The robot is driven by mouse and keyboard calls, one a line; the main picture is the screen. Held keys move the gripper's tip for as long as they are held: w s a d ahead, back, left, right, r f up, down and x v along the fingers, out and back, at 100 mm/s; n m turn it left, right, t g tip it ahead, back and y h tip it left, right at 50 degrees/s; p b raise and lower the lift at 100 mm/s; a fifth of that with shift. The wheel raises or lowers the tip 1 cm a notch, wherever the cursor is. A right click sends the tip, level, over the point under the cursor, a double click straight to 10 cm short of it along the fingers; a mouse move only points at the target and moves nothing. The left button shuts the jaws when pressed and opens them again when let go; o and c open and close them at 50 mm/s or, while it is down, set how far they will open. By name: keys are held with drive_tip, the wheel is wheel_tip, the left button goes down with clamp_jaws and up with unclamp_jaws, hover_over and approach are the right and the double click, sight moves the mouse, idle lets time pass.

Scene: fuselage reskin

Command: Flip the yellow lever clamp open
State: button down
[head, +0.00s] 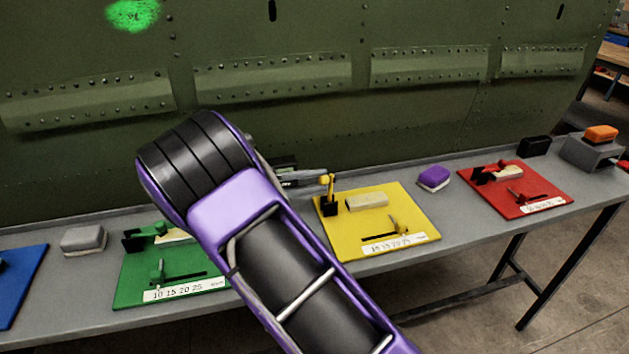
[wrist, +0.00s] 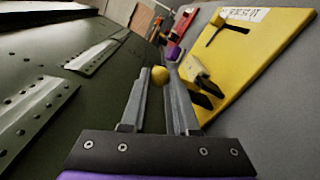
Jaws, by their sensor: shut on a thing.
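The yellow board (head: 408,210) lies on the bench and carries the yellow lever clamp (head: 331,190) at its back left corner. The clamp's lever stands roughly upright above its black base, with a round yellow knob at its top. My gripper (head: 322,178) reaches in from the left at the knob. In the wrist view, the knob (wrist: 159,75) sits between the fingertips of my gripper (wrist: 160,82), which is shut on it. A pale block (head: 367,201) lies on the board beside the clamp. My arm hides part of the bench left of the board.
The green board (head: 130,290) with its clamp is to the left and the red board (head: 545,187) to the right. A purple block (head: 433,178) sits between yellow and red. The green riveted fuselage panel (head: 420,120) rises close behind the bench.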

drive_tip(key=c, duration=0.7)
unclamp_jaws()
drive_tip(key=shift+o, duration=0.2)
drive_tip(key=s+a, duration=0.3)
drive_tip(key=a, duration=1.4)
drive_tip(key=shift+s+r, duration=0.15)
drive_tip(key=shift+s, duration=0.05)
